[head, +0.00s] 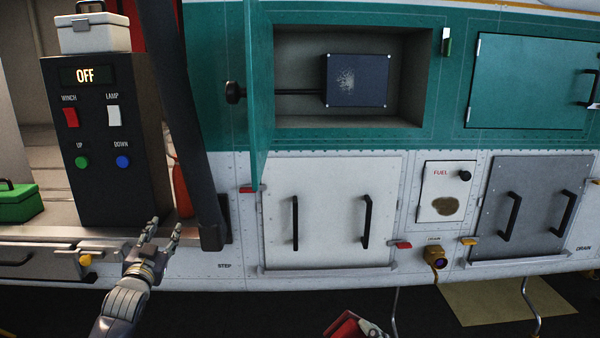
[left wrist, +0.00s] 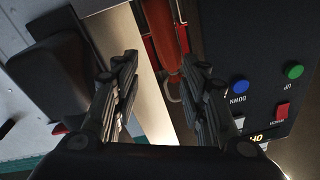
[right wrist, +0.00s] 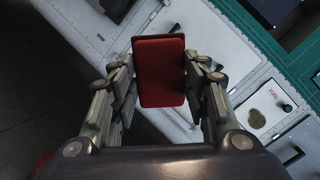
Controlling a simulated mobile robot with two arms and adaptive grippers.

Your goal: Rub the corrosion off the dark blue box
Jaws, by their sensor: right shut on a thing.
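The dark blue box (head: 372,84) sits inside an open recess in the teal upper hull in the head view. A pale speckled corrosion patch (head: 346,80) shows on its front face. My right gripper (right wrist: 160,75) is shut on a red pad (right wrist: 158,85) in the right wrist view. The red pad also shows at the bottom edge of the head view (head: 347,328), well below the box and apart from it. My left gripper (head: 165,232) is open and empty in front of the step, at lower left; its spread fingers also show in the left wrist view (left wrist: 160,65).
The recess's teal door (head: 260,90) stands open on its left side. A dark rod (head: 290,92) with a knob runs across beside the box. A control cabinet (head: 110,190) and dark post (head: 185,110) stand at left. The fuel panel (head: 436,180) bears a brown stain.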

